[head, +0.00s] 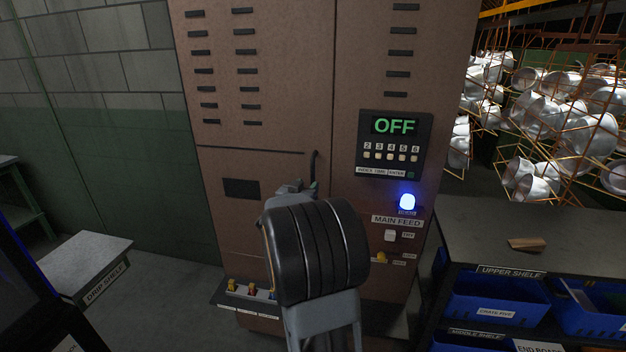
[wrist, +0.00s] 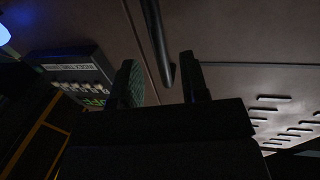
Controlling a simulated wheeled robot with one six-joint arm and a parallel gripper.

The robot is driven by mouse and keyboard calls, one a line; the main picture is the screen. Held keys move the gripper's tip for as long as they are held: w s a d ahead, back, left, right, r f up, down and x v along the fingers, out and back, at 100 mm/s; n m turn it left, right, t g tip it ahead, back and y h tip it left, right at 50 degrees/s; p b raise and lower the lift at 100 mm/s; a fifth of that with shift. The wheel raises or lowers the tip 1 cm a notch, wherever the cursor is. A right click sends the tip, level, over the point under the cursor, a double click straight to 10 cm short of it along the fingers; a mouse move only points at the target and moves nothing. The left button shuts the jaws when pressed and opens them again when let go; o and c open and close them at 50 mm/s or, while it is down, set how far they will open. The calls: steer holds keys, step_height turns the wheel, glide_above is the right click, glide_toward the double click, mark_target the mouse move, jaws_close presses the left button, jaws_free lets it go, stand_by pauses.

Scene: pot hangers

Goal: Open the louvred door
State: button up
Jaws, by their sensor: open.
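The louvred door (head: 265,70) is the left part of a tall brown cabinet, with columns of dark slots, and looks closed. A dark upright bar handle (head: 315,165) is at its lower right edge. My gripper (head: 300,188) is in front of the cabinet at the handle's lower end; my black wrist hides much of it. In the wrist view the fingers (wrist: 161,75) are open, one on each side of the handle (wrist: 157,40). The handle's end reaches between the fingertips with gaps visible beside it. The slots (wrist: 285,115) show at the right.
A control panel (head: 394,145) reading OFF, a lit blue lamp (head: 407,201) and switches are on the cabinet's right part. A shelf unit (head: 490,225) with blue crates stands at right. A drip shelf (head: 85,258) stands at left. Floor shows between the drip shelf and the cabinet.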

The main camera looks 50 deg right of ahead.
mark_target(312, 181)
steer(key=shift+x, duration=2.45)
steer(key=shift+c, duration=0.5)
jaws_close()
